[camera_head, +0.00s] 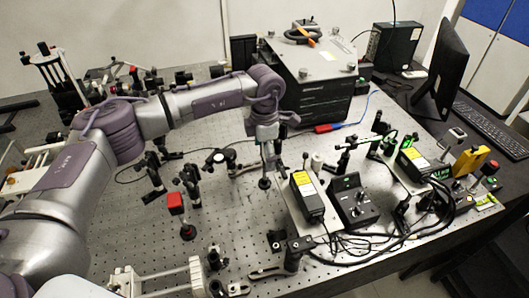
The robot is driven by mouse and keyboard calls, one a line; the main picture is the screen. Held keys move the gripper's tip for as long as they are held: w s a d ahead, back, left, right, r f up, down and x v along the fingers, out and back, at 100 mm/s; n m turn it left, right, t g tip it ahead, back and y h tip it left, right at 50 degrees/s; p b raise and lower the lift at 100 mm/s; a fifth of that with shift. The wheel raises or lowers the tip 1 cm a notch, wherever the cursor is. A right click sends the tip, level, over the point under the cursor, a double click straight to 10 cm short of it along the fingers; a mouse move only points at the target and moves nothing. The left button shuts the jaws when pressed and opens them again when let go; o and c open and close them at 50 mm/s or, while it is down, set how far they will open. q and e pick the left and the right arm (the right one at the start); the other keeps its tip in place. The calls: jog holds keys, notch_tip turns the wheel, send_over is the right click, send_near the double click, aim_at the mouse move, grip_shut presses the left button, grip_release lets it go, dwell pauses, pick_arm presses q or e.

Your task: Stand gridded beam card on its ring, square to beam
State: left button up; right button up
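My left arm reaches in from the left and bends down over the middle of the bench. My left gripper (267,142) points down there, small and partly hidden by its own wrist; whether its fingers are open or shut does not show. A dark post (264,183) stands just below it; I cannot tell if they touch. I cannot make out the gridded beam card or its ring for certain. My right gripper is not in view.
The perforated optical bench (225,262) is crowded with posts. A red-topped post (176,203) stands front left. Two yellow-labelled boxes (307,190) (413,162) and a black control box (353,202) with cables stand right. A large black instrument (315,85) stands behind; a monitor (441,70) is back right.

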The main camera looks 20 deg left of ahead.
pick_arm(q)
jog(key=shift+r, duration=0.35)
notch_tip(320, 180, up, 10)
jog(key=b, duration=0.4)
jog(key=shift+r, duration=0.7)
jog(key=shift+r, duration=0.1)
